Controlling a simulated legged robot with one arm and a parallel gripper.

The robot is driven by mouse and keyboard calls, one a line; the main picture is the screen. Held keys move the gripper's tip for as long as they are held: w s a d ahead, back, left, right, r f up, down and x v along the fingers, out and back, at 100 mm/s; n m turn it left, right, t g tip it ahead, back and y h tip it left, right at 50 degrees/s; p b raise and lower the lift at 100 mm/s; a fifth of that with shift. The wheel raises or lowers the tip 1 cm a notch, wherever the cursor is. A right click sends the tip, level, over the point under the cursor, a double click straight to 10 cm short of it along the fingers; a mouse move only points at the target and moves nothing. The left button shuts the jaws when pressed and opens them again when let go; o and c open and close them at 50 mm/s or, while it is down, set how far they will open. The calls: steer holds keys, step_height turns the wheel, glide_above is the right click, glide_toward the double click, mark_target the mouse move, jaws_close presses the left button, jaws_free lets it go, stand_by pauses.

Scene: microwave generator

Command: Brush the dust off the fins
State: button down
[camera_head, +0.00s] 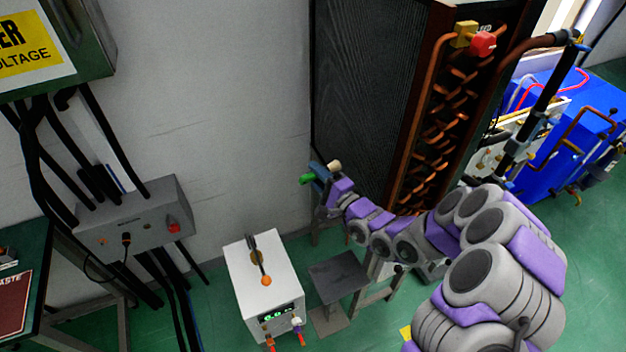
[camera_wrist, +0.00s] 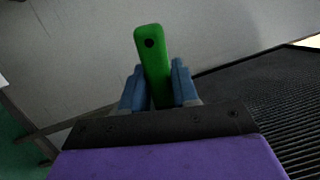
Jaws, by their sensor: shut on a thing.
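The fins are a tall dark panel (camera_head: 362,90) of fine ridges standing against the wall in the head view. They also show in the wrist view (camera_wrist: 275,105) at the right. My gripper (camera_head: 318,172) is at the lower left edge of the fin panel. Its blue fingers (camera_wrist: 158,88) are shut on a green handle (camera_wrist: 153,60), seen between them in the wrist view. In the head view the green end (camera_head: 307,178) sticks out left and a pale tip (camera_head: 334,165) sticks out right toward the fins. I cannot tell whether the tip touches the fins.
Copper coils (camera_head: 440,130) with a red knob (camera_head: 482,43) flank the fins on the right. A white box with a lever (camera_head: 262,290) and a small grey stool (camera_head: 338,275) stand below my gripper. A grey switch box (camera_head: 135,220) is at the left.

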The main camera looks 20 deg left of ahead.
mark_target(336, 169)
steer(key=shift+n+g, duration=0.3)
steer(key=shift+w+d+f+p, duration=0.2)
steer(key=shift+w+d+p, duration=0.2)
steer(key=shift+w+d, duration=0.4)
steer(key=shift+w+d+f+p, duration=0.15)
steer(key=shift+w+d+p, duration=0.35)
steer(key=shift+d, duration=0.5)
steer(key=shift+w+d+f+p, duration=0.2)
steer(key=shift+w+d+p, duration=0.15)
steer(key=shift+w+d, duration=0.45)
steer(key=shift+d, duration=0.2)
